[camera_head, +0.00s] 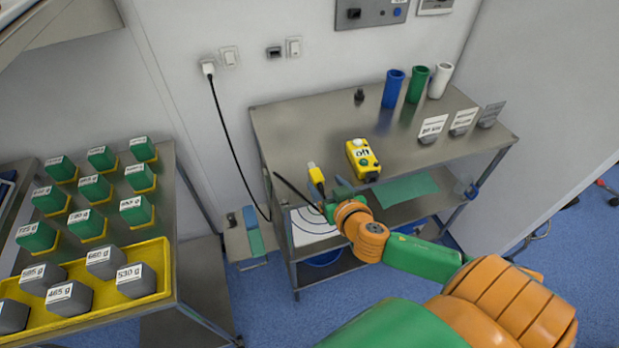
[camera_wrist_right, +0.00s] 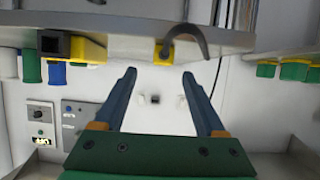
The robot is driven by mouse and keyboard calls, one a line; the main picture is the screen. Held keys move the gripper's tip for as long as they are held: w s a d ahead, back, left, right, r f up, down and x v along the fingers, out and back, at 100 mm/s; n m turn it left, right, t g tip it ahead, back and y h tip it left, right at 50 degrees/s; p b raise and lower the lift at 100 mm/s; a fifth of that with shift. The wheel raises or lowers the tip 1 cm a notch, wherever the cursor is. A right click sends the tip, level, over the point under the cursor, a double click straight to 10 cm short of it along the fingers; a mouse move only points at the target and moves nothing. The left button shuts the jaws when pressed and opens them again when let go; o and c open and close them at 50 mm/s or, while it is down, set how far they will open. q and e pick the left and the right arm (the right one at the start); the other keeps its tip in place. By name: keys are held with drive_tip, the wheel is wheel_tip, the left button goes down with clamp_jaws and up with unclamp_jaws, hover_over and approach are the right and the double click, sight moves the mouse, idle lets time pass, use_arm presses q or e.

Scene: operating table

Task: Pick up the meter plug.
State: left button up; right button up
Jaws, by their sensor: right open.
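The yellow meter plug (camera_head: 316,176) lies at the front edge of the steel table, with a pale tip pointing away from me. In the right wrist view the yellow plug (camera_wrist_right: 165,52) shows with a dark cable curving from it. My right gripper (camera_head: 329,195) is just in front of that edge, close to the plug. In the right wrist view my open right gripper (camera_wrist_right: 159,74) has nothing between its fingers, and the plug appears just past the fingertips. The yellow meter (camera_head: 362,158) stands right of the plug; its dark socket side (camera_wrist_right: 54,44) shows too. My left gripper is out of view.
A black cable (camera_head: 230,140) hangs from the wall socket. A left table carries green boxes and a yellow tray (camera_head: 160,255).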

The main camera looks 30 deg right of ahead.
sight(317, 175)
drive_tip(key=x, duration=0.7)
drive_tip(key=shift+w+a, duration=0.1)
drive_tip(key=shift+w, duration=0.25)
drive_tip(key=shift+s, duration=0.1)
clamp_jaws()
